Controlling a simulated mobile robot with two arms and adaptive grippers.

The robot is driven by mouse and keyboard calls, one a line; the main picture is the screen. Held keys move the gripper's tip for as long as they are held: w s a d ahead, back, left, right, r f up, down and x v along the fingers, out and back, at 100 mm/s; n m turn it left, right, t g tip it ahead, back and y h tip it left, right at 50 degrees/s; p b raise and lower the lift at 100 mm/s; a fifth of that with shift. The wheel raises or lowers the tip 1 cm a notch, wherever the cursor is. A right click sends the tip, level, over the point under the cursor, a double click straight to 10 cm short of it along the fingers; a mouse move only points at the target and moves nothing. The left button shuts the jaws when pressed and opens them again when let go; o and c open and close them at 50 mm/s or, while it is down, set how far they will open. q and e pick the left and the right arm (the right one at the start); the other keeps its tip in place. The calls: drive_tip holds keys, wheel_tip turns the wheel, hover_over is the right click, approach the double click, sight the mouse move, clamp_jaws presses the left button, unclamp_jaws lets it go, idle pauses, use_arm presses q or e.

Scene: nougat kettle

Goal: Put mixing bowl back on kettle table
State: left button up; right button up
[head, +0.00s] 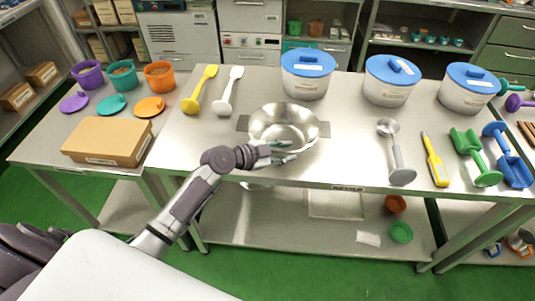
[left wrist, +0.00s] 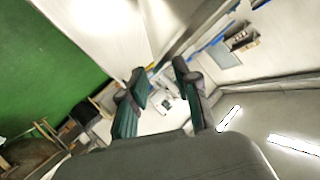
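The mixing bowl (head: 284,118) is a shiny metal bowl near the front edge of the middle steel table (head: 355,155) in the head view. It looks upright and empty, with flat grey pieces showing at its left and right sides. My left gripper (head: 284,153) is at the bowl's front left side, overlapping its rim in the head view; I cannot tell whether it touches. In the left wrist view my left gripper (left wrist: 158,102) has its two dark green fingers apart, with nothing seen held between them. The bowl is not clearly recognisable there. My right gripper is not in view.
A yellow scoop (head: 200,90) and a white scoop (head: 229,91) lie behind left. Blue-lidded tubs (head: 308,84) stand along the back. A metal ladle (head: 396,152) and a yellow tool (head: 434,160) lie to the right. A cardboard box (head: 108,141) sits on the left table.

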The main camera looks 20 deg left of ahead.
use_arm(q)
drive_tip(key=b+v, duration=0.1)
drive_tip(key=v, duration=0.7)
drive_tip(key=shift+s+a+b, duration=0.15)
drive_tip(key=shift+s+b, duration=0.1)
drive_tip(key=shift+b, duration=0.1)
